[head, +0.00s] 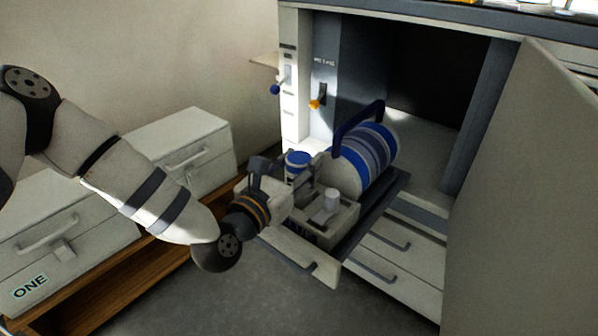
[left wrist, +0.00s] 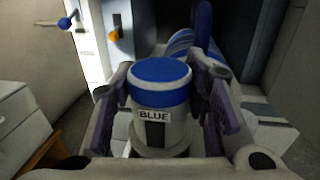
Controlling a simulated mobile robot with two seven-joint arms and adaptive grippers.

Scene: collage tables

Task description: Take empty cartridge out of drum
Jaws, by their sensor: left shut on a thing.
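A white cartridge with a blue cap and a "BLUE" label (left wrist: 160,100) stands between the fingers of my left gripper (left wrist: 165,105). The fingers are shut on its sides. In the head view the blue cap (head: 298,158) shows just past my left gripper (head: 283,172). The drum (head: 364,160), striped blue and white with a dark blue handle, lies on a pulled-out tray right behind the cartridge. The cartridge's lower end is hidden, so I cannot tell how far it sits in its seat. My right gripper is not in view.
The tray (head: 378,215) sticks out of an open cabinet with a dark interior (head: 430,85). Its door (head: 525,190) stands open on the right. A lever with an orange knob (head: 316,103) and one with a blue knob (head: 275,89) are on the left panel. A box marked "ONE" (head: 75,245) stands left.

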